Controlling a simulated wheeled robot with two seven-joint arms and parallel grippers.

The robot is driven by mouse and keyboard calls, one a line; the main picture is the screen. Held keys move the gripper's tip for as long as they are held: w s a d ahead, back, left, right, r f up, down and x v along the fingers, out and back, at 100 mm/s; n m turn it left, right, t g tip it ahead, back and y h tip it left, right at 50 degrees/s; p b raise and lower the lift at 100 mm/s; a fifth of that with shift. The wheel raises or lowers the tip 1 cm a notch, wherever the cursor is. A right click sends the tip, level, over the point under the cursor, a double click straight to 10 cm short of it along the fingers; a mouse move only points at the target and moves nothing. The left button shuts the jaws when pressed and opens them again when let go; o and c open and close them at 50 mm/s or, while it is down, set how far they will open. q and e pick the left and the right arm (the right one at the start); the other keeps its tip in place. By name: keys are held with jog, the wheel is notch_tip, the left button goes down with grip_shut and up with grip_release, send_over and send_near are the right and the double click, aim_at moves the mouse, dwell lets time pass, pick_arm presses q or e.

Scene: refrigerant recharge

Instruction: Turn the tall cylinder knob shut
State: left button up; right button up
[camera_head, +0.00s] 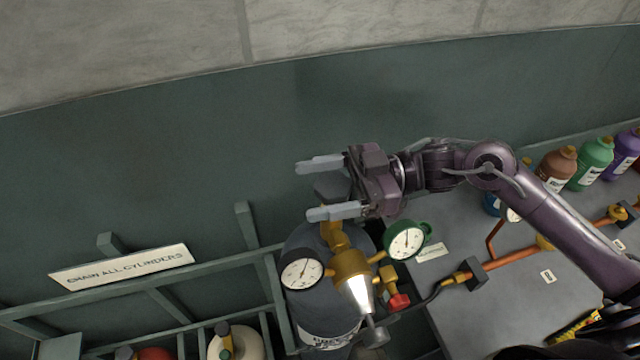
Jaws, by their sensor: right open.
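The tall cylinder (305,245) is dark blue-grey and stands at the lower middle of the head view, with a brass valve (350,268) at its top. A dark grey knob (332,188) sits above the brass stem (334,235). My right gripper (314,189) reaches in from the right and is open. Its two grey fingers lie above and below the knob in the picture, with a gap visible between them. I cannot tell whether either finger touches the knob. My left gripper is not in view.
A white-faced gauge (301,272) and a green gauge (406,242) flank the valve. A red knob (399,301) is below. A green rack rail (150,285) with a sign (122,265) is at left. Bottles (594,160) and copper piping (512,260) are at right.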

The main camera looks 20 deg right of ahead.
aim_at(351, 183)
jog(key=shift+d+f, duration=0.2)
jog(key=shift+d, duration=0.25)
jog(key=d+b, duration=0.2)
jog(key=d, duration=0.4)
jog(key=shift+s+d+b, duration=0.15)
jog(key=shift+d+b, duration=0.05)
jog(key=shift+b, duration=0.1)
jog(key=shift+d+r, duration=0.15)
jog(key=shift+d, duration=0.1)
